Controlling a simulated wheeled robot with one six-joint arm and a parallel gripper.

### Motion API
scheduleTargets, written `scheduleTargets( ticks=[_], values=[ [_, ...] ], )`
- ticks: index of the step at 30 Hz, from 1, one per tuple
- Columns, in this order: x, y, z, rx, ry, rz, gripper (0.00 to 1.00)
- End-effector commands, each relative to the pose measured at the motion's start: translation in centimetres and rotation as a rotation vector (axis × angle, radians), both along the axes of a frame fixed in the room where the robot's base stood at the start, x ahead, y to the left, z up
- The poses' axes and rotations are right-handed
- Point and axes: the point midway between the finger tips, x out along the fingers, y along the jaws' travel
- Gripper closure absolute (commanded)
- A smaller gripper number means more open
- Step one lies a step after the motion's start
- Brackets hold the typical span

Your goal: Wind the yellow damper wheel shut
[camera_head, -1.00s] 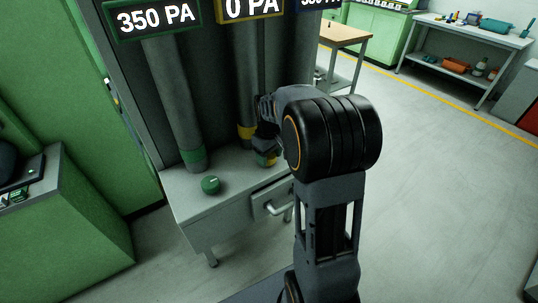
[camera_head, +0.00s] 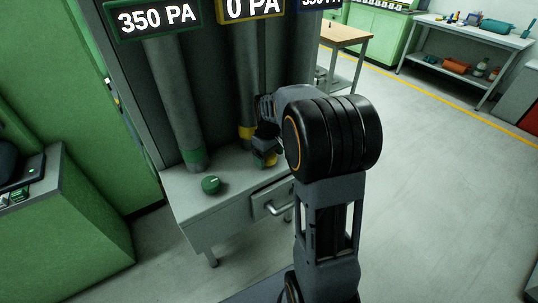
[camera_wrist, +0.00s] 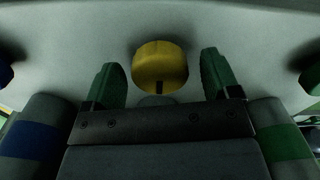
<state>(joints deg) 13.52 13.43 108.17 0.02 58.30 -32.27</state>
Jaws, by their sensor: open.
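The yellow damper wheel (camera_wrist: 159,66) is a round knob with a dark mark on its near side. In the wrist view it sits between the two green-tipped fingers of my open gripper (camera_wrist: 160,80), with a gap on each side. In the head view my gripper (camera_head: 267,146) is over the shelf at the foot of the yellow-banded pipe (camera_head: 246,132), and the yellow wheel is mostly hidden behind it. The yellow-framed display (camera_head: 250,8) above reads 0 PA.
A green wheel (camera_head: 211,184) stands to the left on the grey shelf (camera_head: 188,202); its display (camera_head: 158,17) reads 350 PA. A blue wheel (camera_wrist: 5,72) shows at the wrist view's left edge. A drawer handle (camera_head: 280,210) juts from the shelf front. Floor to the right is clear.

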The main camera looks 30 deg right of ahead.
Motion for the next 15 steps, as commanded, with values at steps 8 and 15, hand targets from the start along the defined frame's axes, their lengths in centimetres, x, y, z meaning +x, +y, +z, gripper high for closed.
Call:
scheduleTargets(
  ticks=[8,15],
  values=[
    [0.0,0.0,0.7,-0.001,-0.001,-0.001,0.18],
    [0.1,0.0,4.9,-0.001,-0.003,0.0,0.18]
  ],
)
